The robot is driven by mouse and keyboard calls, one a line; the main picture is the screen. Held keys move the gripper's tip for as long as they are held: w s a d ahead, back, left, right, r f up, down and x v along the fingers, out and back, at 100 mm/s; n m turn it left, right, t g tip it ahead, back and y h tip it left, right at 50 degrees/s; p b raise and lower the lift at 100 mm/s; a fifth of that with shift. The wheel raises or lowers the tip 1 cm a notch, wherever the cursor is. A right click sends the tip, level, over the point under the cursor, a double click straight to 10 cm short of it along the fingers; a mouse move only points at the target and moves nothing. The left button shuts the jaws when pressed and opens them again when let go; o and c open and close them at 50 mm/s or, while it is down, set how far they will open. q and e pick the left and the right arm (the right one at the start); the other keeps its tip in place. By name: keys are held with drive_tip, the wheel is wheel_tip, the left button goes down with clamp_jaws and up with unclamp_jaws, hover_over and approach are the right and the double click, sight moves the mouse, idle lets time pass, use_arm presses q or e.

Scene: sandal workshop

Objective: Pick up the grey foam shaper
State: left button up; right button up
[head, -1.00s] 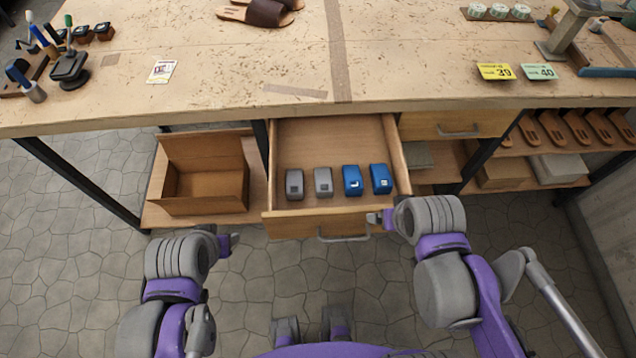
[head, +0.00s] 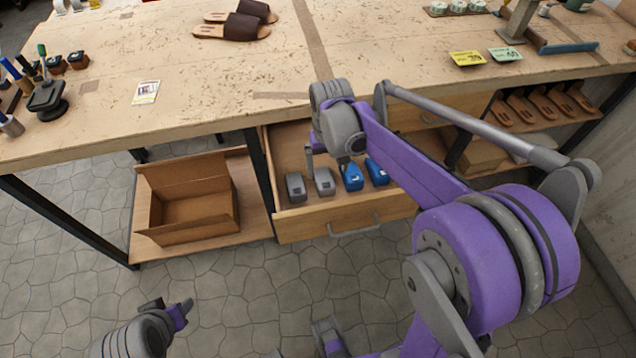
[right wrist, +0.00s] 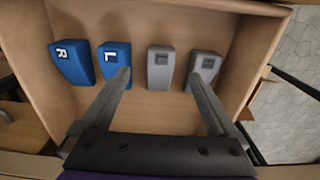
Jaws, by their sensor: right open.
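Two grey foam shapers lie in the open drawer: the outer one (head: 295,187) at the left of the row and the inner one (head: 324,183) beside a blue block. My right gripper (head: 326,163) is over the drawer, open and empty. In the right wrist view its fingers (right wrist: 159,77) reach down either side of the inner grey shaper (right wrist: 160,68). One finger overlaps the blue L block (right wrist: 113,62), the other the outer grey shaper (right wrist: 203,68). Contact cannot be told. My left gripper (head: 170,305) is low at the left over the floor, its jaw state unclear.
The drawer (head: 292,228) also holds two blue blocks, marked L and R (right wrist: 72,62). Its walls stand close around the row. The workbench top (head: 200,85) overhangs behind it. An open cardboard box (head: 190,240) sits on the lower shelf to the left.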

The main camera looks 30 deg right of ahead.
sight(326, 184)
wheel_tip(326, 184, down, 8)
drive_tip(key=shift+a+f, duration=0.1)
idle(0.4)
drive_tip(key=c, duration=1.4)
